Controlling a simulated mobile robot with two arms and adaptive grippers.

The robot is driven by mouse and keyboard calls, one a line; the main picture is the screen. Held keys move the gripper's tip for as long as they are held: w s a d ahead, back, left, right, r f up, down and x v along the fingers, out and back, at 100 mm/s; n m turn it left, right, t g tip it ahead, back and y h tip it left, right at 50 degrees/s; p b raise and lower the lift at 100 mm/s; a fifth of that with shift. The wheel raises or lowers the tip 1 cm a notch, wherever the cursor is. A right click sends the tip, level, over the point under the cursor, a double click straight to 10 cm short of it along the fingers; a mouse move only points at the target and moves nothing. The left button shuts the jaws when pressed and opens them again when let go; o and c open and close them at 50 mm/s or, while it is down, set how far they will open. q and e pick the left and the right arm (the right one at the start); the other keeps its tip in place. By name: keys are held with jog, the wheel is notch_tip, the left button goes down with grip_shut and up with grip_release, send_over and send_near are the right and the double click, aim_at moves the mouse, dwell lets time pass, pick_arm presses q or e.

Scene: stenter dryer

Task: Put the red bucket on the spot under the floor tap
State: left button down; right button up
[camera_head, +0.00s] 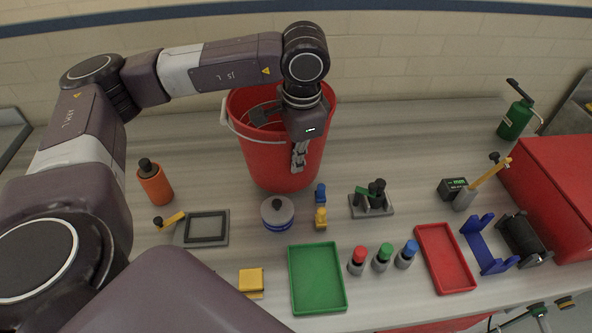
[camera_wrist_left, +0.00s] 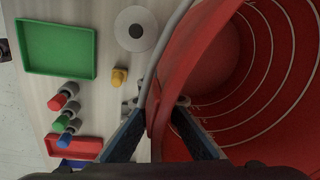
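The red bucket (camera_head: 268,160) is upright at the back of the bench, with its pale handle (camera_head: 240,132) hanging at its left side. Whether its base touches the bench is hard to tell. My left gripper (camera_head: 298,160) comes down over its near right rim. In the left wrist view the two fingers (camera_wrist_left: 160,115) close on the bucket's wall (camera_wrist_left: 192,50), one outside and one inside. The inner finger is hidden in the head view. The ringed inside of the bucket fills the right of the wrist view. The floor tap and my right gripper are not in view.
In front of the bucket stand a grey round tin (camera_head: 277,213), yellow (camera_head: 321,218) and blue (camera_head: 320,193) pieces, a green tray (camera_head: 317,278), several capped bottles and a red tray (camera_head: 445,258). An orange bottle (camera_head: 155,182) is left. A red box (camera_head: 555,190) is right.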

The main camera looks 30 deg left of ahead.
pick_arm(q)
jog(key=shift+f+p, duration=0.45)
jog(key=shift+f, duration=1.7)
jog(key=c, duration=2.2)
grip_release()
jog(key=shift+f, duration=0.1)
jog(key=shift+o, duration=0.2)
